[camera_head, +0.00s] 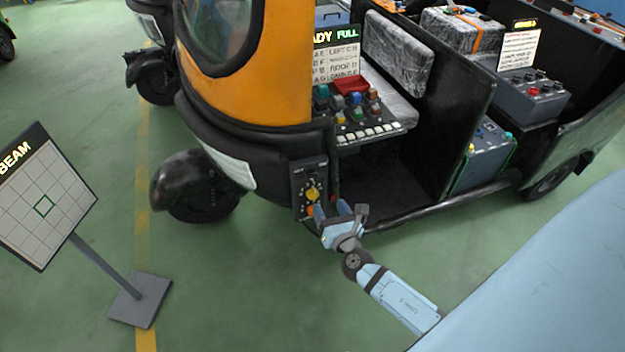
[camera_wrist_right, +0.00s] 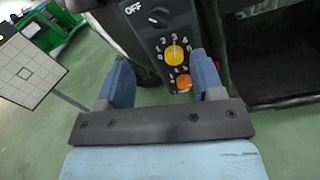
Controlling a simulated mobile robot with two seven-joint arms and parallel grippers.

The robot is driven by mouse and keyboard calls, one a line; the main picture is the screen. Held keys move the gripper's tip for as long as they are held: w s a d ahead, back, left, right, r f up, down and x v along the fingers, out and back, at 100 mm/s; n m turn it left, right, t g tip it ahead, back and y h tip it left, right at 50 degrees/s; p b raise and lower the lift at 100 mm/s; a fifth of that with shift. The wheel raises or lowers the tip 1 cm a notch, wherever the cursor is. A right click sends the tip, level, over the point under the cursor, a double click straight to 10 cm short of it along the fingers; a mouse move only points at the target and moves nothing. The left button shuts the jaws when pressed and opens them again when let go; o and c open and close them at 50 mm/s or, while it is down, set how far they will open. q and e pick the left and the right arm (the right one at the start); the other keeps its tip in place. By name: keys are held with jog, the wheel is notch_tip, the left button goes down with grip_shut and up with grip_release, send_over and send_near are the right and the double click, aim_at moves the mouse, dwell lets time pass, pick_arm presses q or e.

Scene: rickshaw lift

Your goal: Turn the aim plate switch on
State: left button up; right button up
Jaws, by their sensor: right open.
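The aim plate (camera_head: 300,178) is a dark upright panel on the rickshaw's front corner. It also shows in the right wrist view (camera_wrist_right: 150,38), with a lit OFF label (camera_wrist_right: 132,9) at its top left. A small dark switch (camera_wrist_right: 158,17) sits near the top, beside that label. Below it are a yellow knob (camera_wrist_right: 175,55) and an orange knob (camera_wrist_right: 183,82), with numbers around them. My right gripper (camera_head: 331,208) is open and empty, just in front of the plate's lower part. In the wrist view its blue fingers (camera_wrist_right: 162,70) stand either side of the knobs. My left gripper is out of view.
The orange and black rickshaw (camera_head: 275,85) fills the middle. Its button console (camera_head: 362,130) lies above and right of the plate. A BEAM grid board (camera_head: 42,205) on a stand (camera_head: 140,300) is at the left. The green floor between is clear.

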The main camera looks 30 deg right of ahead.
aim_at(314, 180)
jog(key=p+x, duration=0.1)
jog(key=x, duration=1)
jog(key=shift+w+a, duration=0.1)
jog(key=c, duration=0.9)
